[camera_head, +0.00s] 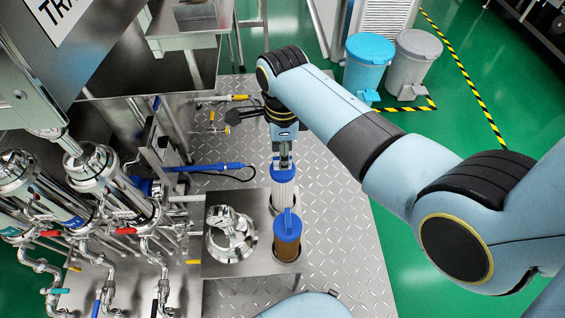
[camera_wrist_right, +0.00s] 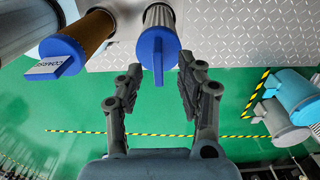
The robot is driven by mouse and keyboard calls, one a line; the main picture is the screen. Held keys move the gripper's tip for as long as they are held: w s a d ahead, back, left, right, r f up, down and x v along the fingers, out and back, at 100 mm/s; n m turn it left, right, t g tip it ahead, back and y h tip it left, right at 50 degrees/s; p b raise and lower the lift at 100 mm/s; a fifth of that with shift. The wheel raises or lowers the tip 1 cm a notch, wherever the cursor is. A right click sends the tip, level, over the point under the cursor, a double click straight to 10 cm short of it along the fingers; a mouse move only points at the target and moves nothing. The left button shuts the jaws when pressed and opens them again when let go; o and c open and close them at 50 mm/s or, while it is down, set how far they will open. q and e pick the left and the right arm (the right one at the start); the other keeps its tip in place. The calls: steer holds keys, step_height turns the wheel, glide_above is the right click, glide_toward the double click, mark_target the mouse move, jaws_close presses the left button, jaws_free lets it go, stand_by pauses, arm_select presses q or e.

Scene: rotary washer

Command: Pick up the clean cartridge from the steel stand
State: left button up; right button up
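The clean cartridge (camera_head: 284,195) has a white pleated body and a blue cap, and stands upright in the steel stand (camera_head: 237,267). In the right wrist view, its blue cap (camera_wrist_right: 149,45) with a raised fin faces me. My right gripper (camera_head: 284,158) is just above the cap in the head view. In the wrist view, its two fingers (camera_wrist_right: 160,66) are spread, one on each side of the fin, with gaps visible. The head view does not show whether they touch the cap. My left gripper is in neither view.
A brown cartridge (camera_head: 287,248) with a blue cap stands close by in the same stand. A shiny steel housing (camera_head: 230,235) is to its left. Pipes and filter housings (camera_head: 95,170) crowd the left. A blue bin (camera_head: 367,65) and grey bin (camera_head: 412,65) stand behind.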

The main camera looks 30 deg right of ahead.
mark_target(282, 182)
step_height(282, 182, down, 3)
steer(key=shift+a+f+b, duration=0.1)
steer(key=shift+b, duration=0.2)
jaws_close()
